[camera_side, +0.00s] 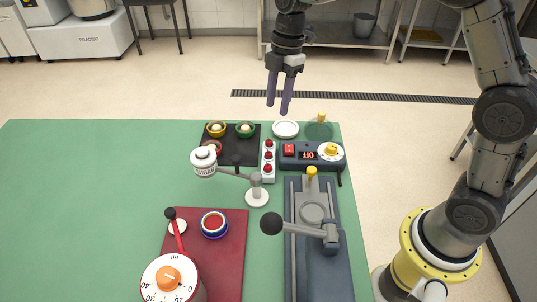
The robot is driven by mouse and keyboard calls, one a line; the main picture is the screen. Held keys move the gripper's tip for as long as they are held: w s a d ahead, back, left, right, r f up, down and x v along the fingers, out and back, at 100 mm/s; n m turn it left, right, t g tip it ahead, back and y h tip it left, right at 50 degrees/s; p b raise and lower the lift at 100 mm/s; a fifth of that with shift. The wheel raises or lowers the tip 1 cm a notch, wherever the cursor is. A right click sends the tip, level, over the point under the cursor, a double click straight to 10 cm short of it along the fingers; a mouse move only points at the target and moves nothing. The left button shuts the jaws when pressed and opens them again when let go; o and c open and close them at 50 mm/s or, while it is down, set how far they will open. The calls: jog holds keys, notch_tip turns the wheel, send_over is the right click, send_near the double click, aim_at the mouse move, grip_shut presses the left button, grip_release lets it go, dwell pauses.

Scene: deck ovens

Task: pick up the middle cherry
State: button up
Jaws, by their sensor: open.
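Three red cherries sit in a row on a narrow white holder (267,178), upright in the picture, near the table's far right part. The middle cherry (268,155) lies between the far cherry (269,143) and the near cherry (267,168). My gripper (278,107) is open and empty, with its purple fingers pointing down. It hangs above the far edge of the table, beyond the cherries in the picture and apart from them.
A dark control box (298,162) with a yellow knob stands right of the holder. A white dish (286,129) lies beyond it. A black mat (222,156) holds several small bowls. The green table's left side is clear.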

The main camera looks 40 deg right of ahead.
send_over(269, 152)
jog(key=d, duration=0.1)
notch_tip(269, 152, down, 9)
jog(key=shift+s+d+r, duration=0.1)
jog(key=shift+d+r, duration=0.05)
jog(key=shift+a+f, duration=0.2)
jog(key=shift+f, duration=0.7)
jog(key=shift+a+f, duration=0.2)
jog(key=shift+f, duration=0.75)
jog(key=shift+a+f, duration=0.2)
jog(key=shift+f, duration=0.7)
grip_shut()
